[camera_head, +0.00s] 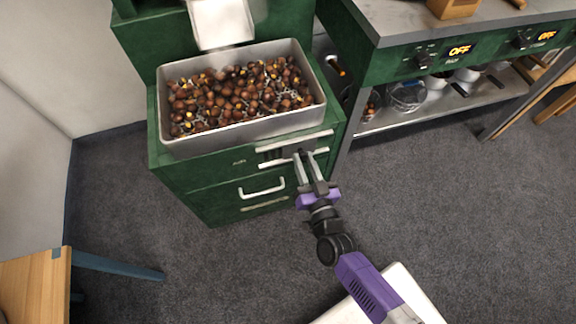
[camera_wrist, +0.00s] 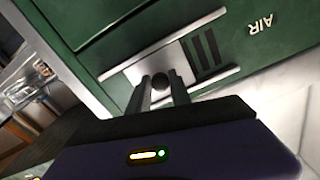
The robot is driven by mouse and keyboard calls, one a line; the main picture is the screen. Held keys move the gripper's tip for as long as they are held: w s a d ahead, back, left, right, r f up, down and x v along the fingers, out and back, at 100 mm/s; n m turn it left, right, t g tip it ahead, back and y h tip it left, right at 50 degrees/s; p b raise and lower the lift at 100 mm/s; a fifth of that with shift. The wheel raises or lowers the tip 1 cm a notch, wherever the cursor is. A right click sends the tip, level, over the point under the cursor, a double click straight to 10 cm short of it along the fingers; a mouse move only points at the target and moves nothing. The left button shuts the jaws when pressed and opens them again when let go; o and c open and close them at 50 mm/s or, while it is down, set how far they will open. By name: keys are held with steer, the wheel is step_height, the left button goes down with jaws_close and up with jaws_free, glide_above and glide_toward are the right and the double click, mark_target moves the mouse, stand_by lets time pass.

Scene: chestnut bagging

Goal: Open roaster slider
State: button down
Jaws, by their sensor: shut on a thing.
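The green roaster (camera_head: 180,172) stands at the upper left, with a metal tray (camera_head: 205,141) of brown chestnuts on top. On its front, below the tray, is a metal air slider (camera_head: 270,155) between two pale rails. In the wrist view the slider plate (camera_wrist: 147,68) has a dark round knob (camera_wrist: 160,81), with dark vent slots (camera_wrist: 207,50) to its right. My gripper (camera_head: 302,155) reaches the slider's right part. In the wrist view my gripper (camera_wrist: 160,84) has its two fingers on either side of the knob, shut on it.
A drawer with a white handle (camera_head: 262,188) is below the slider. A counter (camera_head: 400,22) with knobs and OFF displays stands at the right, with a shelf of pots beneath. A wooden table (camera_head: 35,285) is at the lower left. Grey floor (camera_head: 480,220) is open at right.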

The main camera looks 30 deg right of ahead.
steer(key=shift+s+d, duration=0.2)
steer(key=shift+d, duration=0.4)
steer(key=shift+s+d, duration=0.15)
steer(key=shift+d, duration=0.4)
steer(key=c, duration=1.2)
jaws_free()
steer(key=shift+v, duration=3.95)
